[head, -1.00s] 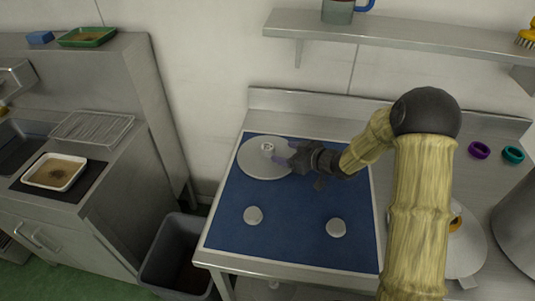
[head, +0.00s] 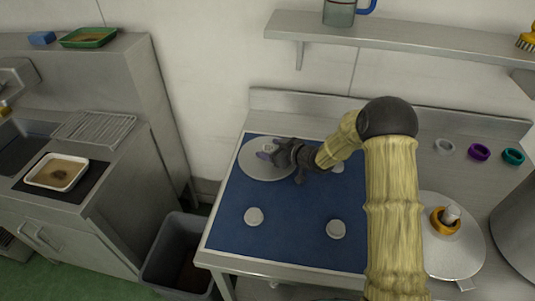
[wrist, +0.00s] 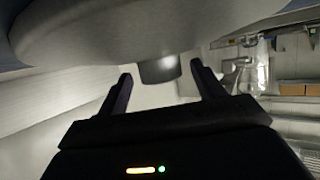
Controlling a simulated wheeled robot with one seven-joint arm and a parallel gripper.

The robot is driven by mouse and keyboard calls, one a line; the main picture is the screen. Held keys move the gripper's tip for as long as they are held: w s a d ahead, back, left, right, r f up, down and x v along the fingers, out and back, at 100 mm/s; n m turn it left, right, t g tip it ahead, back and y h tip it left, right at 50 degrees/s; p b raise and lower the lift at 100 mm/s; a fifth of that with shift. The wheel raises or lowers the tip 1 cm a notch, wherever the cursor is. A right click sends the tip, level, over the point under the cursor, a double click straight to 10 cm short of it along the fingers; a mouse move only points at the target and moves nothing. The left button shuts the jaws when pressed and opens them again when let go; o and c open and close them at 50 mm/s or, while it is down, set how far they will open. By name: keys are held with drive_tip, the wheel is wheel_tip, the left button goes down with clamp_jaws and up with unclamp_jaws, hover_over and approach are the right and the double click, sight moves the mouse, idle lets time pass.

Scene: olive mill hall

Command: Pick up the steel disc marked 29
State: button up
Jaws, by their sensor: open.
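A large pale steel disc (head: 255,166) lies flat at the back left of the blue mat (head: 285,215), with a small raised knob at its middle. I cannot read a 29 on it. My gripper (head: 268,154) is open at the disc's middle in the head view and partly hides the knob. In the wrist view the disc (wrist: 110,35) fills the top, and its knob (wrist: 160,69) shows between the two open fingers (wrist: 162,90), near their tips. I cannot tell whether they touch it. A second large disc (head: 465,260) on the right carries an orange collar around a peg.
Small round grey pieces (head: 254,216) (head: 336,228) (head: 338,167) sit on the mat. Grey (head: 445,147), purple (head: 479,152) and teal (head: 513,157) rings lie at the back right. A shelf (head: 400,33) hangs above the bench. A grey bin (head: 178,255) stands at the left front.

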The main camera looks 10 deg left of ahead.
sight(272, 150)
drive_tip(key=shift+w+d, duration=0.1)
drive_tip(key=shift+d, duration=0.3)
drive_tip(key=shift+s+a, duration=0.35)
drive_tip(key=shift+a, duration=0.2)
drive_tip(key=shift+d, duration=0.2)
drive_tip(key=c, duration=1.4)
drive_tip(key=shift+o, duration=0.2)
drive_tip(key=shift+w, duration=0.1)
drive_tip(key=shift+r, duration=0.15)
wheel_tip(272, 150, up, 10)
